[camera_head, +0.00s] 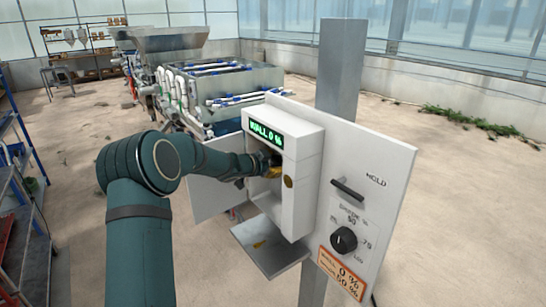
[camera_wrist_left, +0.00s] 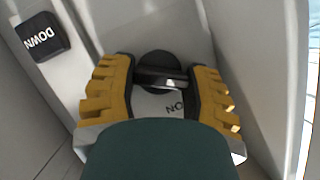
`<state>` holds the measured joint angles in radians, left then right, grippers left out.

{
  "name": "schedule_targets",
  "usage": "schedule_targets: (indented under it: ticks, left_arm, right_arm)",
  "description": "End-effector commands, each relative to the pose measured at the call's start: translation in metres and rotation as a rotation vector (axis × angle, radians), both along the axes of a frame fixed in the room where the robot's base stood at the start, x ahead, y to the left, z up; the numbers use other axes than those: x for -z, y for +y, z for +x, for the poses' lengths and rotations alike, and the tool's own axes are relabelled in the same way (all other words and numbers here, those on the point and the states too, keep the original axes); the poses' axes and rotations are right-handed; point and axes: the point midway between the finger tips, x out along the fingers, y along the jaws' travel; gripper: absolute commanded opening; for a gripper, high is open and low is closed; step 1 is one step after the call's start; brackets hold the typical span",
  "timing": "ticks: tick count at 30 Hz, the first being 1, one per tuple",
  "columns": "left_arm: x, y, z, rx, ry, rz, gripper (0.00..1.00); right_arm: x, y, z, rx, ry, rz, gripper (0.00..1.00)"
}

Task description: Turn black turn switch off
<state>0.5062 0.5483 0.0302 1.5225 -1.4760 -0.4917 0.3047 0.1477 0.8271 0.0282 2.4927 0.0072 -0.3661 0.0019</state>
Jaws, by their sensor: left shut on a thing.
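The black turn switch (camera_wrist_left: 160,72) sits inside the white box (camera_head: 305,150), with an "ON" label beside it in the left wrist view. Its bar lies nearly crosswise between the fingers. My left gripper (camera_wrist_left: 161,84) has its yellow fingers on both sides of the switch and is shut on it. In the head view my left gripper (camera_head: 270,171) reaches into the open front of the box, and the switch is hidden there. My right gripper is not in view.
A black "DOWN" button (camera_wrist_left: 40,37) is next to the switch. The box has a green-lit display (camera_head: 266,134) and an open door (camera_head: 215,183). A side panel (camera_head: 385,165) carries a black handle (camera_head: 347,190) and dial (camera_head: 343,239). A tray (camera_head: 268,247) hangs below.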

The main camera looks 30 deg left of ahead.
Motion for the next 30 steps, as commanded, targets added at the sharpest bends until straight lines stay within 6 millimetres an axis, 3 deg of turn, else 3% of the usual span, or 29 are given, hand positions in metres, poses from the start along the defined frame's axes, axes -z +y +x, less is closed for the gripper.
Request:
schedule_targets:
  ticks: [10, 11, 13, 25, 30]
  left_arm:
    - [0.0, 0.0, 0.0, -0.002, 0.001, -0.008, 0.14]
    - [0.0, 0.0, 0.0, -0.002, 0.001, -0.008, 0.56]
    - [0.0, 0.0, 0.0, -0.002, 0.001, -0.008, 0.81]
    - [0.001, 0.0, 0.0, -0.002, 0.0, -0.005, 0.83]
    - [0.003, 0.0, 0.0, -0.002, -0.008, 0.013, 0.83]
  right_arm:
    - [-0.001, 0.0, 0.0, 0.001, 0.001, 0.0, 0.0]
    - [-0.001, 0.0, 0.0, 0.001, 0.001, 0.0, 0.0]
    - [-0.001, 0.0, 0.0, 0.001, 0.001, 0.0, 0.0]
    - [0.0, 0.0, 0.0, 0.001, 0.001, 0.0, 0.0]
    - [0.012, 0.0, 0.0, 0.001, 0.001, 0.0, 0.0]
